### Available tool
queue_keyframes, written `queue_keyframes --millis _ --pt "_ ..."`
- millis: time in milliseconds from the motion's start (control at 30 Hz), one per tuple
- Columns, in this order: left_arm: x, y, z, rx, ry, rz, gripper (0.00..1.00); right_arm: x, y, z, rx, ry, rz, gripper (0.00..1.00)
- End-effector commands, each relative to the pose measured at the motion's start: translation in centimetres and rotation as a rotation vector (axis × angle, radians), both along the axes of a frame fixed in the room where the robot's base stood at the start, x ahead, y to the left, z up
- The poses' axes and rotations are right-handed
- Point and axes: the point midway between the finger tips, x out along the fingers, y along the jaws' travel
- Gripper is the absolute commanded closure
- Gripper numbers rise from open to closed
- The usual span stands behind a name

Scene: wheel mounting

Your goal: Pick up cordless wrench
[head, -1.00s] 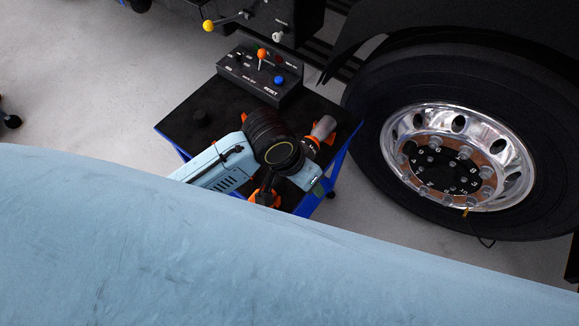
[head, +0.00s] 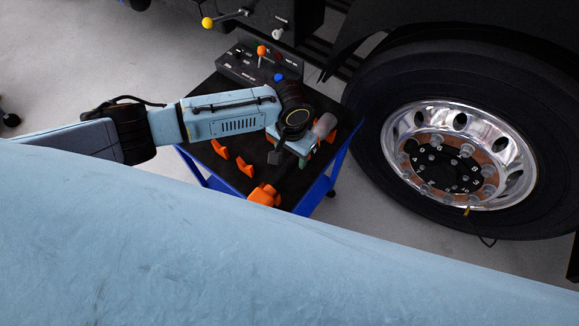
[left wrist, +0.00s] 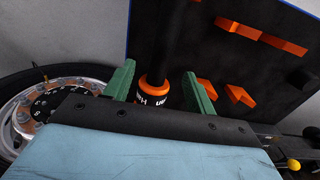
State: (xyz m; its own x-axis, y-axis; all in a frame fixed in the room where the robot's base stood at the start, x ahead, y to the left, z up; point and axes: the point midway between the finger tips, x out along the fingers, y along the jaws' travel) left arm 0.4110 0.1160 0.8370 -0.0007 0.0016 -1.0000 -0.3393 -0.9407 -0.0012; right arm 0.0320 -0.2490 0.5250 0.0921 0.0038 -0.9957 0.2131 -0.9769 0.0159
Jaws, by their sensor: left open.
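The cordless wrench lies on the black-topped cart (head: 215,128), partly hidden under my left wrist. In the left wrist view the wrench's black shaft and orange collar with white lettering (left wrist: 172,98) are between the two green fingers. My left gripper (left wrist: 160,72) is open, one finger on each side of the wrench. Whether the fingers touch it cannot be told. My right gripper is out of view.
Orange holders (head: 244,166) stand on the cart top. A control box (head: 245,66) with knobs sits at its back. A truck wheel (head: 445,160) stands close on the right. A large pale blue surface fills the foreground.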

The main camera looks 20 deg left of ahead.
Motion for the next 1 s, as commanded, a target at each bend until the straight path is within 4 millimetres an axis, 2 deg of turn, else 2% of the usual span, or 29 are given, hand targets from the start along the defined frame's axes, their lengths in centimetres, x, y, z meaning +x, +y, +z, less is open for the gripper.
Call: queue_keyframes --millis 100,267,500,600,867,1000 --pt "0.0 -0.1 -1.5 -0.001 0.000 -0.002 0.44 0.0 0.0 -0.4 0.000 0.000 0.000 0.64" --pt "-0.1 0.0 -2.5 0.000 0.000 -0.002 0.44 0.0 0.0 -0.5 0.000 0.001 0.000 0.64" --pt "-0.3 0.3 -6.0 -0.001 0.001 -0.001 0.44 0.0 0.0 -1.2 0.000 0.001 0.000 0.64" --pt "-0.3 0.3 -6.9 -0.001 0.000 -0.002 0.44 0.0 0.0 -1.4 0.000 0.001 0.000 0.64" --pt "-0.3 0.3 -7.1 -0.003 -0.001 -0.002 0.44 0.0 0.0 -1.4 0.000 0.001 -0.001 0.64" --pt "-0.3 0.3 -7.1 -0.001 -0.001 -0.002 0.60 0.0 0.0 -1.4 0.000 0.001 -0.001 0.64"
